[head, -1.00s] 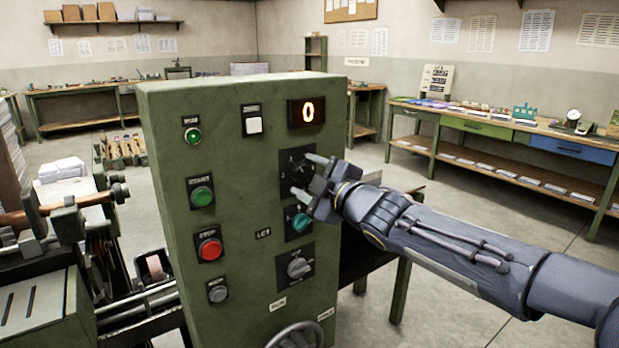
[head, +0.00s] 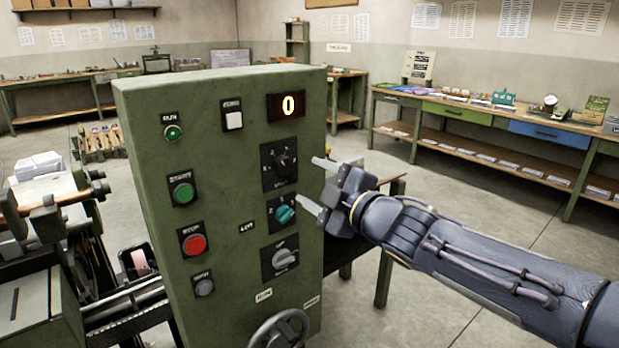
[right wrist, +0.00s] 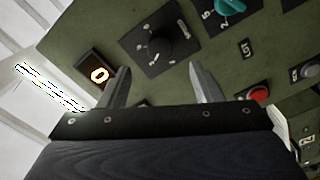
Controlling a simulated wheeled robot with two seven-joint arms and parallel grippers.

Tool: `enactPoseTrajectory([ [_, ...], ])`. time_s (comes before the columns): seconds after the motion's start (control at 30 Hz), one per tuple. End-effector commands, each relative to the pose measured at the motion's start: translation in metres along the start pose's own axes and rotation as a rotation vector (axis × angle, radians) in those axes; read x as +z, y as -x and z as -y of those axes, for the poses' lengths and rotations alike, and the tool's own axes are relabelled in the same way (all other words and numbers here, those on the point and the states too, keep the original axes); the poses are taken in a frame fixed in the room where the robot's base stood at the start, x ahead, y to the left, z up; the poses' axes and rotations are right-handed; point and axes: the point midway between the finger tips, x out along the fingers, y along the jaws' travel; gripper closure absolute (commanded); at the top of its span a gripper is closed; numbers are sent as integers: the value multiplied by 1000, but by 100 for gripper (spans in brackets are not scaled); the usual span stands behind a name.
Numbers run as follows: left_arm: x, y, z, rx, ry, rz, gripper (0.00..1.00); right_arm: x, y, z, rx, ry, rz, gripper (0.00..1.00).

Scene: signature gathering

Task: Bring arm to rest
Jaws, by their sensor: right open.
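My right gripper (head: 318,184) is open and empty, just to the right of the green control panel (head: 145,150) in the head view. In the right wrist view its two fingers (right wrist: 160,88) stand apart with the panel face beyond them. The black rotary knob (head: 284,164) on the panel is fully visible, with a gap between it and the fingers; it also shows in the right wrist view (right wrist: 157,45). Below it is the teal knob (head: 284,214). My left gripper is not in view.
The panel also carries a display (head: 287,106) reading 0, a green button (head: 183,193), a red button (head: 194,243) and a handwheel (head: 281,330). A machine (head: 40,290) stands at the left. A workbench (head: 480,110) runs along the right wall. Open floor lies right of the panel.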

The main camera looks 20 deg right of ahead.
Motion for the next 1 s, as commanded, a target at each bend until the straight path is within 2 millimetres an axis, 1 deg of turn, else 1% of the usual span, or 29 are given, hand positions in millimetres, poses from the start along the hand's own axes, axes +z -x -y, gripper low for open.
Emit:
enactPoseTrajectory([
  [0.33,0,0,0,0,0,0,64,0,0,0,0,-2,3,42],
  [0.4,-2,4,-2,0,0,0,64,4,6,-4,1,-32,33,42],
  [0.47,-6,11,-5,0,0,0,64,11,18,-9,1,-104,100,42],
  [0.5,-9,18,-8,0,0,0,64,19,32,-11,-2,-179,166,42],
  [0.57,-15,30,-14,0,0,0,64,34,60,-9,-13,-335,296,42],
  [0.6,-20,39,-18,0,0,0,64,43,83,-1,-28,-461,393,42],
  [0.63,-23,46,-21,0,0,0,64,48,102,8,-43,-560,465,42],
  [0.67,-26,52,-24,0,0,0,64,51,120,19,-63,-658,536,42],
  [0.7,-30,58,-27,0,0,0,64,53,144,36,-92,-785,621,42],
  [0.77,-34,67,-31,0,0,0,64,49,176,63,-143,-962,732,42],
  [0.8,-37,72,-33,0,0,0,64,42,195,81,-181,-1068,796,42],
  [0.83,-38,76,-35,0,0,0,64,37,208,93,-210,-1140,837,42],
  [0.9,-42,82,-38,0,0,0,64,21,232,118,-274,-1281,913,42],
  [1.0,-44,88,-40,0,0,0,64,2,255,142,-350,-1419,984,42],
])
